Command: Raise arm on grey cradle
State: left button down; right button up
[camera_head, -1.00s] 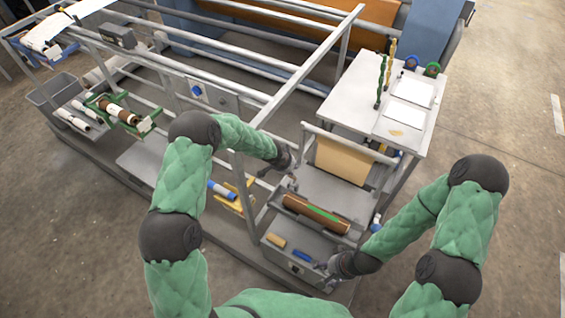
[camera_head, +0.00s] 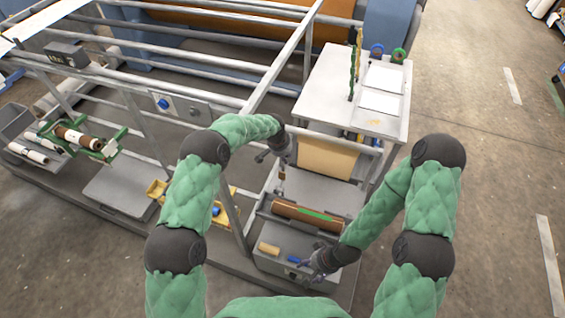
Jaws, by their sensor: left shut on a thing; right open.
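The grey cradle (camera_head: 270,212) stands at the lower middle and bears a brown roll (camera_head: 290,211) with a green strip. A thin upright arm (camera_head: 281,188) rises at the cradle's left end. My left gripper (camera_head: 282,168) is at the top of this arm and is shut on it; the contact is small and partly hidden by the fingers. My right gripper (camera_head: 304,270) is open and empty, low in front of the cradle, by the front of a grey tray (camera_head: 266,263).
The tray holds a tan block (camera_head: 269,249) and a blue piece (camera_head: 293,259). A yellow cradle (camera_head: 157,190) is partly behind my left arm. A green cradle (camera_head: 108,150) with a roll stands at left. A white table (camera_head: 330,82) is behind right. Open floor lies at far right.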

pick_arm(q)
jog(key=shift+w+a, duration=0.15)
jog(key=shift+w, duration=0.4)
jog(key=c, duration=1.4)
grip_release()
jog(key=shift+o, duration=1.1)
jog(key=shift+a, duration=0.1)
jog(key=shift+f, duration=0.15)
jog(key=shift+s, duration=0.15)
jog(key=shift+r, duration=0.4)
jog(key=v, duration=1.1)
jog(key=shift+a, duration=0.2)
